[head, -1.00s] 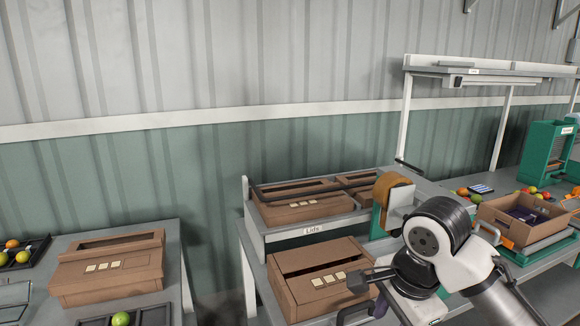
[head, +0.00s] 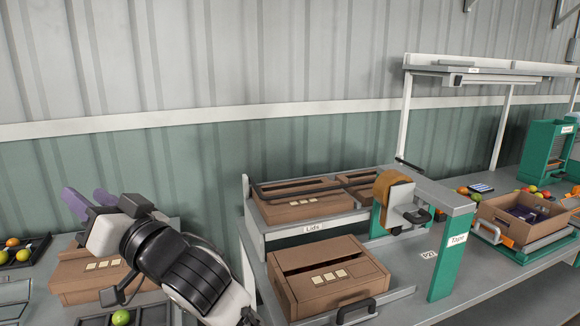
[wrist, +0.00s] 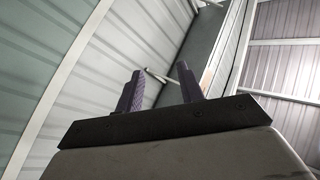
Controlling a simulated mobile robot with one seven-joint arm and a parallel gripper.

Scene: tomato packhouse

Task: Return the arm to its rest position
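My gripper (head: 88,203) is at the left of the head view, raised in front of the green wall and above the left table. Its two purple fingers point up and to the left. In the wrist view my gripper (wrist: 158,88) shows both purple fingers standing apart with nothing between them. It is open and empty. My arm bends down toward the bottom of the head view and hides part of a cardboard box (head: 75,283) on the left table.
Cardboard lids (head: 300,206) sit on the rack marked Lids. A closed box (head: 330,275) stands below it. A green tape stand (head: 452,245) and an open box (head: 520,218) are to the right. Black trays (head: 30,252) with tomatoes lie at the left.

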